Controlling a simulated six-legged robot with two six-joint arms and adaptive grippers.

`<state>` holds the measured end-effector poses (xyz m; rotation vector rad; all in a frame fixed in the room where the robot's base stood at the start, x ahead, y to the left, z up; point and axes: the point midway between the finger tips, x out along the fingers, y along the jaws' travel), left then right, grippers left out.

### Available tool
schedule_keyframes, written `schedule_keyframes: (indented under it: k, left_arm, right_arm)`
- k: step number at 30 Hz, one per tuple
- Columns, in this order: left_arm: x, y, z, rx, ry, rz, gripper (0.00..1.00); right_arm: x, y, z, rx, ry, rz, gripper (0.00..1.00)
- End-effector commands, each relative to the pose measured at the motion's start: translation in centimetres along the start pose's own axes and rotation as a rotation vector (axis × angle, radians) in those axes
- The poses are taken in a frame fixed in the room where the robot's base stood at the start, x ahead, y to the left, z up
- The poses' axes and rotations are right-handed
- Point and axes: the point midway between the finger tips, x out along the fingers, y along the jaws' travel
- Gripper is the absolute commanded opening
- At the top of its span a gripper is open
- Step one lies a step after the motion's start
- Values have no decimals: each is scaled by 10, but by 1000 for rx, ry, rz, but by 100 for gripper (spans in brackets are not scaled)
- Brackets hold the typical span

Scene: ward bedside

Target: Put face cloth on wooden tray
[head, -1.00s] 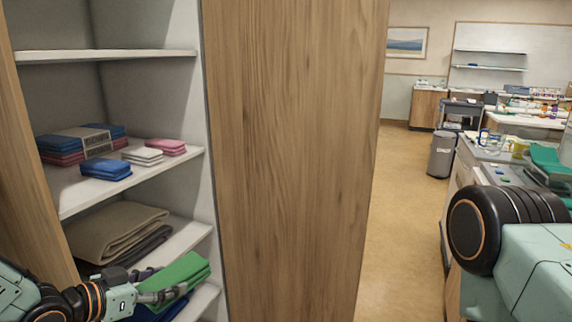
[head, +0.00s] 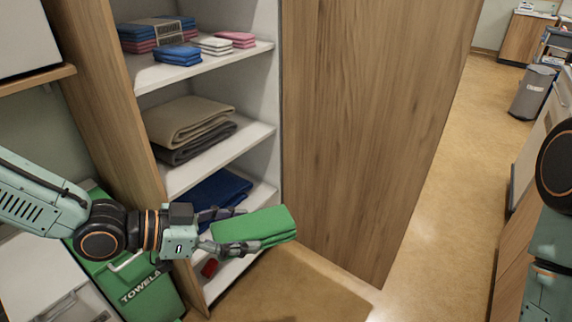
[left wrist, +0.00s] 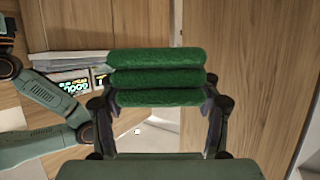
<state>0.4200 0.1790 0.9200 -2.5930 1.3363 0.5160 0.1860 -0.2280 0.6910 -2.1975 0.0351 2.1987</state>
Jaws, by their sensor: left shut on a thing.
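A green folded cloth (head: 254,228) is held in front of the cupboard, clear of its shelves. My left gripper (head: 238,229) is shut on it, with the fingers on its two sides. In the left wrist view the cloth (left wrist: 158,78) shows as thick stacked folds between the fingers (left wrist: 160,108). Small folded cloths in blue (head: 178,55), white (head: 216,46) and pink (head: 237,40) lie on the cupboard's upper shelf. I cannot make out a wooden tray in these views. My right gripper is out of view; only part of that arm shows at the right edge.
The cupboard's shelves hold folded beige (head: 187,121) and dark blue (head: 215,189) textiles. A wooden panel (head: 370,130) stands just right of the shelves. A green towel bin (head: 140,289) is below my left arm. Open floor (head: 437,190) and a grey waste bin (head: 532,92) lie to the right.

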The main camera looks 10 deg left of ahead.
Motion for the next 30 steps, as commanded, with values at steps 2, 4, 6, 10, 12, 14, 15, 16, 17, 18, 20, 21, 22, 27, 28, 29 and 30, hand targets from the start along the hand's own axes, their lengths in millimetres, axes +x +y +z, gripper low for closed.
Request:
schedule_keyframes:
  k: [2,4,6,10,12,14,15,16,17,18,20,21,22,27,28,29,30]
  left_arm:
    - [1,0,-2,6,-1,7,34]
    - [2,1,-4,14,0,21,34]
    - [5,3,-8,27,-2,44,34]
    - [11,11,-17,50,-5,108,34]
    - [14,14,-22,66,-4,140,34]
    - [17,17,-27,78,-3,169,34]
    - [19,19,-30,86,-3,190,34]
    - [20,22,-32,91,-4,206,34]
    - [22,24,-34,97,-4,222,34]
    - [24,25,-38,105,-3,241,34]
    - [27,28,-43,119,-3,272,34]
    - [29,30,-46,128,-3,292,34]
    - [31,32,-48,133,-3,309,34]
    - [40,42,-62,172,-3,402,34]
    - [41,44,-65,179,-3,419,34]
    - [43,46,-68,184,-4,436,34]
    - [45,48,-71,195,-3,459,34]
  right_arm:
    - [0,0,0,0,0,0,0]
    - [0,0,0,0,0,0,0]
    - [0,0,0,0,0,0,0]
    - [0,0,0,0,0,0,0]
    - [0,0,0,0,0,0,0]
    - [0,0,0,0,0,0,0]
    - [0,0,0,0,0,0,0]
    - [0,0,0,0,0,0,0]
    - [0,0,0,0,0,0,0]
    - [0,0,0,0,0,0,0]
    - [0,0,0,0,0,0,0]
    - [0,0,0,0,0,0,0]
    - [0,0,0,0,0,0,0]
    - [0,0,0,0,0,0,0]
    - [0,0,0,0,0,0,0]
    - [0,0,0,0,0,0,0]
    - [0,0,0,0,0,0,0]
